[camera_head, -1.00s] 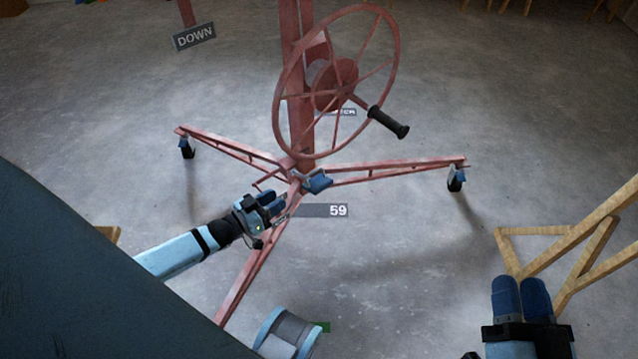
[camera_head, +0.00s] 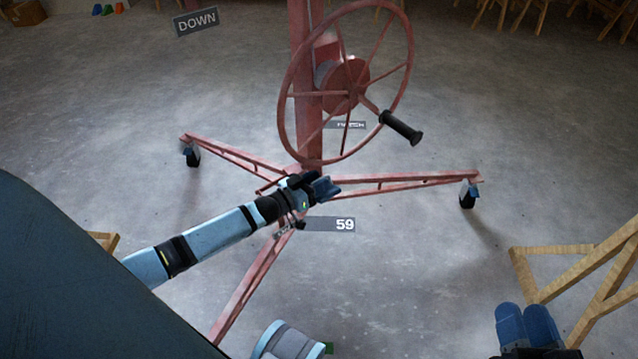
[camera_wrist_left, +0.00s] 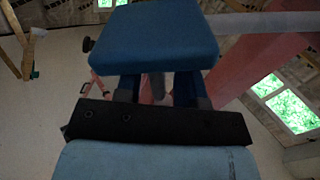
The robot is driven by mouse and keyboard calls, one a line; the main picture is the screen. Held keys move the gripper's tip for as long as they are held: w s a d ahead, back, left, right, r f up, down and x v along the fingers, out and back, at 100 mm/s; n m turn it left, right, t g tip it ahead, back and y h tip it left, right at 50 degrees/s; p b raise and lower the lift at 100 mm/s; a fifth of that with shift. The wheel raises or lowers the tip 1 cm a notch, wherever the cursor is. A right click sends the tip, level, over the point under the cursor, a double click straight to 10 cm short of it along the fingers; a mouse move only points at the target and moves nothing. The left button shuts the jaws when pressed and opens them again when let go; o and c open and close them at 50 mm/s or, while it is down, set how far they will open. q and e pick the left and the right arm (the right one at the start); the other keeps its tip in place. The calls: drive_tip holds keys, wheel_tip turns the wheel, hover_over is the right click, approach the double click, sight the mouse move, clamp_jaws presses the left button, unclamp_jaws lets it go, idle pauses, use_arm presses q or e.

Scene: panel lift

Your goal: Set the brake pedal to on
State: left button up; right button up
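The blue brake pedal (camera_head: 326,188) sits low at the front of the red lift's base, where its legs meet. My left gripper (camera_head: 306,184) is right at the pedal's left side in the head view; I cannot tell whether they touch. In the left wrist view a blue pad, which looks like the pedal (camera_wrist_left: 155,35), fills the top middle and hides the fingertips. The finger bases stand apart behind it, but whether the tips are open or shut is hidden. My right gripper (camera_head: 527,325) is at the lower right, its blue fingers side by side, shut and empty.
The red hand wheel (camera_head: 283,105) with a black handle (camera_head: 401,128) stands above the pedal. Red base legs (camera_head: 400,183) with casters spread over the grey floor. A wooden frame (camera_head: 585,285) stands at the right. Floating labels show "DOWN" (camera_head: 196,21) and "59" (camera_head: 344,225).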

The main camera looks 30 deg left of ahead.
use_arm(q)
drive_tip(key=shift+w+d, duration=0.15)
drive_tip(key=shift+w, duration=0.25)
use_arm(e)
drive_tip(key=shift+f, duration=0.2)
use_arm(q)
drive_tip(key=shift+c, duration=0.5)
clamp_jaws()
